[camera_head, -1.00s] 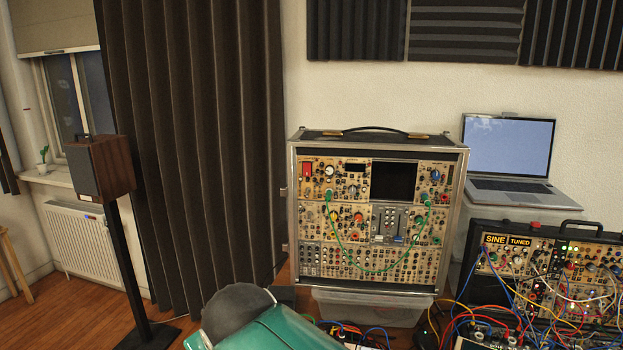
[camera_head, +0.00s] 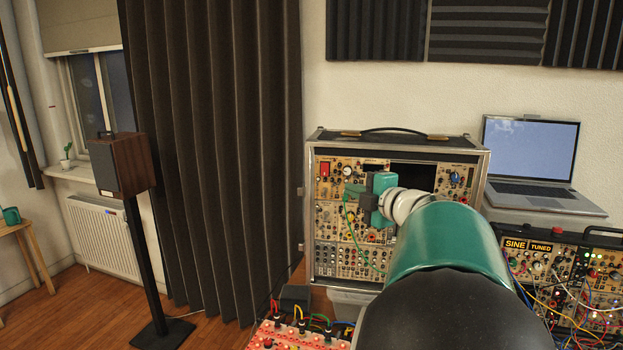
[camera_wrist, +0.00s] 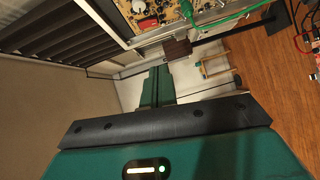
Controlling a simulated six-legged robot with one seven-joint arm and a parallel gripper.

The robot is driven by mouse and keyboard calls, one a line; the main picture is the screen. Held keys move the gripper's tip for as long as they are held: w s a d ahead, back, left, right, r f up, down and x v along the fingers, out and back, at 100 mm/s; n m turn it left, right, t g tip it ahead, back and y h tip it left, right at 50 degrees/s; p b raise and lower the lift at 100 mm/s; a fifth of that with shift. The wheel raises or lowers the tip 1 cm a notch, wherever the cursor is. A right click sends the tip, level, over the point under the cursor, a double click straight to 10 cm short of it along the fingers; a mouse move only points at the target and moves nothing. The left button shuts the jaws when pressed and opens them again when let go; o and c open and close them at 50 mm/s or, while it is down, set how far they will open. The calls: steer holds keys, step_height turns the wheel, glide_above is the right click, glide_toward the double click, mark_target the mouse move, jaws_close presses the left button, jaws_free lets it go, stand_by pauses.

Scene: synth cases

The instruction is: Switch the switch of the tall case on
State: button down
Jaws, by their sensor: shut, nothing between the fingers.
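The tall case (camera_head: 312,235) stands at the middle of the head view, a silver-edged box full of modules. A red switch (camera_head: 324,169) sits at its upper left; its on or off position is too small to tell. My gripper (camera_head: 352,188) is in front of the case, to the right of and a little below the switch in the picture. Its fingers are shut and empty. They also show shut in the wrist view (camera_wrist: 158,86), with part of the case's panel (camera_wrist: 160,12) at the top. My arm hides the case's lower right. I cannot tell whether the fingers touch the panel.
A green cable (camera_wrist: 240,20) hangs across the panel close to my gripper. A red module box (camera_head: 285,338) with cables lies in front. A lower case (camera_head: 560,262) and a laptop (camera_head: 530,150) are at the right. A speaker (camera_head: 122,163) stands left.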

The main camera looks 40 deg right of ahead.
steer(key=shift+w, duration=0.1)
glide_toward(321, 176)
steer(key=w+a, duration=0.3)
steer(key=w+d, duration=0.2)
steer(key=d, duration=0.1)
steer(key=shift+w+f, duration=0.1)
steer(key=shift+w+d, duration=0.25)
steer(key=shift+d, duration=0.1)
steer(key=shift+w+d+f, duration=0.1)
steer(key=shift+w+d, duration=0.05)
steer(key=shift+w, duration=0.05)
stand_by(0.4)
